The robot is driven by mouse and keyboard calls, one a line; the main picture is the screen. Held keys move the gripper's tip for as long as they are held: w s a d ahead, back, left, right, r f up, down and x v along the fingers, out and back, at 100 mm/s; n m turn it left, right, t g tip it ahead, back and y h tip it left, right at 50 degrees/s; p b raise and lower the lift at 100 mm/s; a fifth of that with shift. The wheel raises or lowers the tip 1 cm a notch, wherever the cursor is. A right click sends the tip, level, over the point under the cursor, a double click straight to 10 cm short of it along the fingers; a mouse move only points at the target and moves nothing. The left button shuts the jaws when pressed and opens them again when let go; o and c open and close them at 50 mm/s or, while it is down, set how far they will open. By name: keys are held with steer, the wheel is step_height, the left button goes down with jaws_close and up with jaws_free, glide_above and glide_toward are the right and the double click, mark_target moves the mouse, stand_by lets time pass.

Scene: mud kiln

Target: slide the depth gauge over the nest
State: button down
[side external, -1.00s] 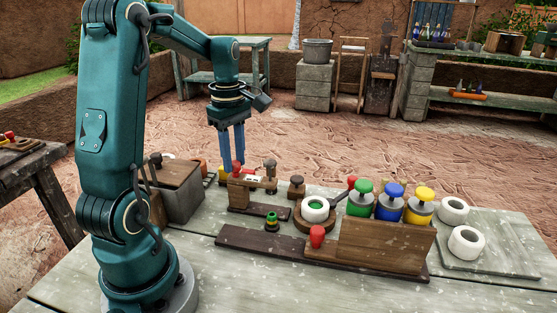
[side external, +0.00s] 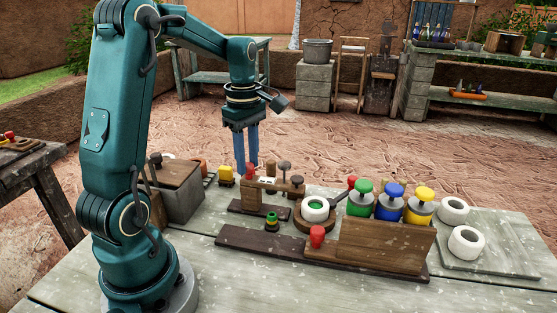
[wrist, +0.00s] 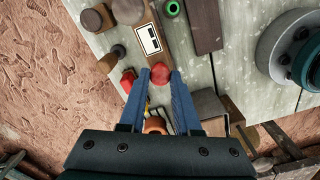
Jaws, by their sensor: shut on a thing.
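The depth gauge (side external: 268,184) is a wooden arm with a white scale label, a red knob and a dark-topped plunger, above a dark base strip. My gripper (side external: 247,173) points down with its blue fingers shut on the red knob; the wrist view shows the knob (wrist: 160,74) between the fingertips and the label (wrist: 148,38) beyond it. A round wooden holder (side external: 303,226), which may be the nest, sits to the right of the gauge. It holds a white ring (side external: 315,204) with green inside. The gauge arm appears short of this holder.
A small wooden knobbed block (side external: 297,188) stands close to the gauge's right end. Green, blue and yellow-knobbed stamps (side external: 392,203) stand behind a wooden block at right. White rings (side external: 466,243) lie on a slab.

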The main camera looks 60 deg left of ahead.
mark_target(282, 163)
steer(key=w+d, duration=0.5)
steer(key=shift+w+d+r, duration=0.1)
steer(key=shift+w+d, duration=0.05)
steer(key=shift+w, duration=0.05)
steer(key=c, duration=0.6)
jaws_free()
step_height(282, 163, up, 4)
steer(key=shift+r, duration=0.55)
steer(key=shift+d, duration=0.1)
